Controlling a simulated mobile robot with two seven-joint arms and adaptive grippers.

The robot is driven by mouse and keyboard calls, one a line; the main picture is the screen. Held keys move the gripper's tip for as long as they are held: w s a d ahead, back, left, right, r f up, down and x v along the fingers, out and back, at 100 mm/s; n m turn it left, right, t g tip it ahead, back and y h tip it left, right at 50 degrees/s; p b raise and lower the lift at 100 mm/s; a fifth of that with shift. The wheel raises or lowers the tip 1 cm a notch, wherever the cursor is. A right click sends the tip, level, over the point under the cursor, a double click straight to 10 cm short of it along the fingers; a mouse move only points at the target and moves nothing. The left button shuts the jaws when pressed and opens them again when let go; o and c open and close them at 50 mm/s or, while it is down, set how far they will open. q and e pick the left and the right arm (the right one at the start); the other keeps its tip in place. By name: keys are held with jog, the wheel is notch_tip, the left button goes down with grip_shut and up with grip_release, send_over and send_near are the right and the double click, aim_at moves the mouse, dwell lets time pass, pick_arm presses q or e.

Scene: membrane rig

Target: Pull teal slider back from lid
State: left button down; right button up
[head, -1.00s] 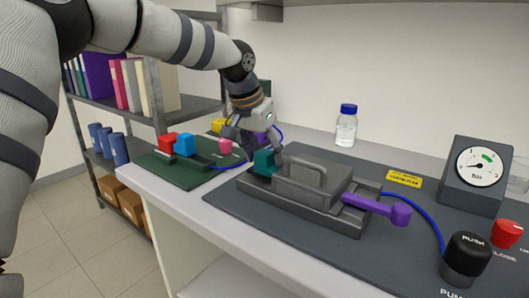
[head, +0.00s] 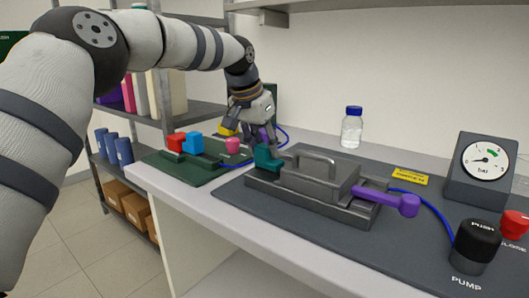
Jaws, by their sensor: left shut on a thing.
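The teal slider (head: 267,159) sits at the left end of the grey membrane rig, close beside the lid. My left gripper (head: 264,146) reaches down from above and is shut on the teal slider. Its fingers hide part of the slider's top. The grey lid (head: 318,171) with its arched handle lies flat on the rig base (head: 300,203). Whether a thin gap stands between slider and lid is hard to tell. My right gripper is not in the head view.
A purple lever (head: 398,201) sticks out at the rig's right. A gauge box (head: 482,168), black pump knob (head: 475,243) and red knob (head: 515,225) stand further right. A blue-capped bottle (head: 351,130) stands behind. A green board (head: 180,170) with coloured blocks lies left.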

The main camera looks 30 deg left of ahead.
pick_arm(q)
jog(key=c, duration=1.2)
grip_release()
jog(key=shift+a, duration=0.3)
jog(key=shift+o, duration=0.2)
jog(key=v, duration=1.2)
jog(key=shift+f, duration=0.1)
